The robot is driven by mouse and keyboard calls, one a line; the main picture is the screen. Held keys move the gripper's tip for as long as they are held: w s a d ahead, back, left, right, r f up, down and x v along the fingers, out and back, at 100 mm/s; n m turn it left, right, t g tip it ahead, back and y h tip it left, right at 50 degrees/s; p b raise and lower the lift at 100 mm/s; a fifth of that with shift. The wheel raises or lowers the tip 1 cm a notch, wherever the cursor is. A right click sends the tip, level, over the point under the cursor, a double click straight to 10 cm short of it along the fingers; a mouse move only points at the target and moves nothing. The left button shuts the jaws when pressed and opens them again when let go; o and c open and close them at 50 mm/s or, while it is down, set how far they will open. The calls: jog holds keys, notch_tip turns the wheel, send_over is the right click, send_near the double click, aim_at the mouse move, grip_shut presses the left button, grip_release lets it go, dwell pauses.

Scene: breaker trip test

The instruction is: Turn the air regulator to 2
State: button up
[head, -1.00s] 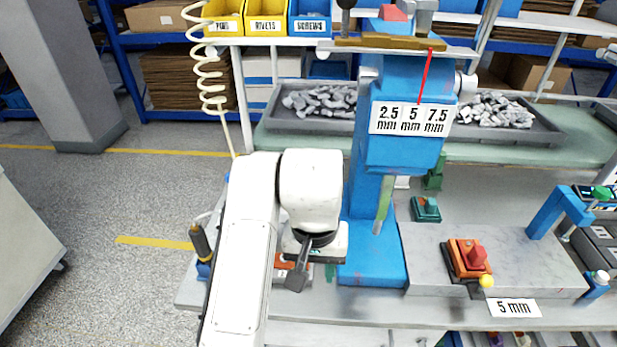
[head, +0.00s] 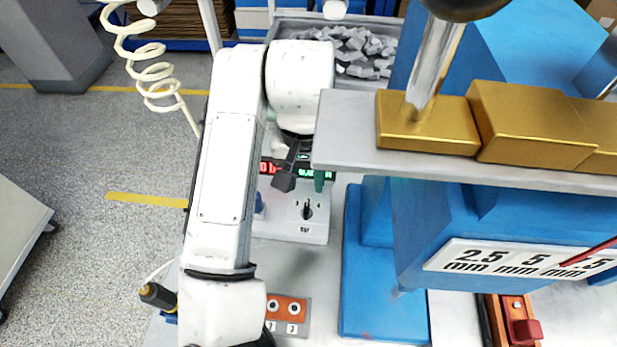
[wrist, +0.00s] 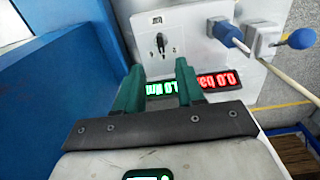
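The air regulator is a light grey panel with a small black knob (head: 307,210) and a "bar" label below it. In the wrist view the knob (wrist: 161,43) shows upside down, with small marks around it too fine to read. Its slot looks roughly upright. A red display (wrist: 217,79) reads 0.0 bar, beside a green display (wrist: 161,88) that a finger partly covers. My gripper (wrist: 158,70) has its two green fingers apart and empty. The fingers are in front of the displays, short of the knob, with the knob roughly in line with the gap. I see no contact.
A blue press (head: 440,225) stands right of the panel; its grey shelf with brass blocks (head: 430,122) overhangs near my arm. A blue connector (wrist: 226,34) and a blue ball-ended lever (wrist: 300,39) are beside the knob.

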aim_at(306, 209)
jog(key=f+b, duration=0.1)
jog(key=f, duration=0.1)
jog(key=f+b, duration=0.1)
jog(key=f, duration=0.5)
jog(key=shift+w+d+b, duration=0.1)
jog(key=shift+w+b, duration=0.2)
jog(key=shift+b, duration=0.1)
jog(key=shift+f, duration=1.4)
jog(key=shift+c, duration=0.4)
grip_shut()
